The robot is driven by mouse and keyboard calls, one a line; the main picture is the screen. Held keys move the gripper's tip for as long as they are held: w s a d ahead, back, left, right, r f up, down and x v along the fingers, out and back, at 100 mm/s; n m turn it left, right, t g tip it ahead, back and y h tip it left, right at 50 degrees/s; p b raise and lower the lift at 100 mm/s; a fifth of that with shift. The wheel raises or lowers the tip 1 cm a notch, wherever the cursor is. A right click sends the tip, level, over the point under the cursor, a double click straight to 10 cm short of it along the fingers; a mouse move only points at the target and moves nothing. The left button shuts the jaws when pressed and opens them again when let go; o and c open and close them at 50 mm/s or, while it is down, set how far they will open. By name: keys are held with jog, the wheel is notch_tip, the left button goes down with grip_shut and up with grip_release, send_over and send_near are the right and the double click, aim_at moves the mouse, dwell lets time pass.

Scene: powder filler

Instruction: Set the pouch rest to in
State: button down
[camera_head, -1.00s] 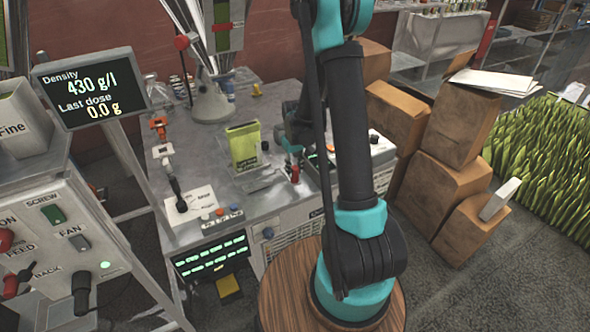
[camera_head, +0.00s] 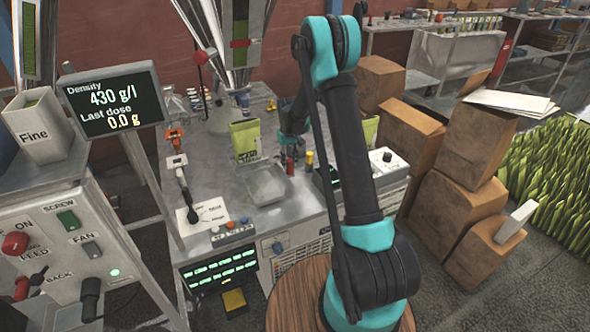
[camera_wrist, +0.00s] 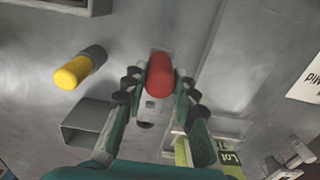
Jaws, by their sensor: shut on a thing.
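A red knob (camera_wrist: 159,75) sits between the fingertips of my gripper (camera_wrist: 160,80) in the wrist view. The fingers are shut on it, one on each side. The red knob also shows in the head view (camera_head: 290,167), beside my gripper, which the arm partly hides. A yellow-green pouch (camera_head: 244,141) stands upright behind a flat metal tray (camera_head: 266,186), below the spout of a steel funnel (camera_head: 239,70) in the picture. Part of the pouch (camera_wrist: 182,152) shows at the bottom of the wrist view. Which part is the pouch rest is hard to tell.
A yellow-capped cylinder (camera_wrist: 75,72) stands near the knob. A white box with a black dial (camera_head: 387,160) is to the right, and a black-handled lever (camera_head: 187,197) to the left. Cardboard boxes (camera_head: 455,200) are stacked right of the bench.

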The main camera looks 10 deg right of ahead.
jog(key=shift+w+a, duration=0.35)
jog(key=shift+w, duration=0.7)
jog(key=shift+w+a, duration=0.3)
jog(key=shift+w, duration=0.7)
jog(key=shift+w+a, duration=0.35)
jog(key=shift+w, duration=0.7)
jog(key=c, duration=1.2)
grip_release()
notch_tip(320, 180, up, 12)
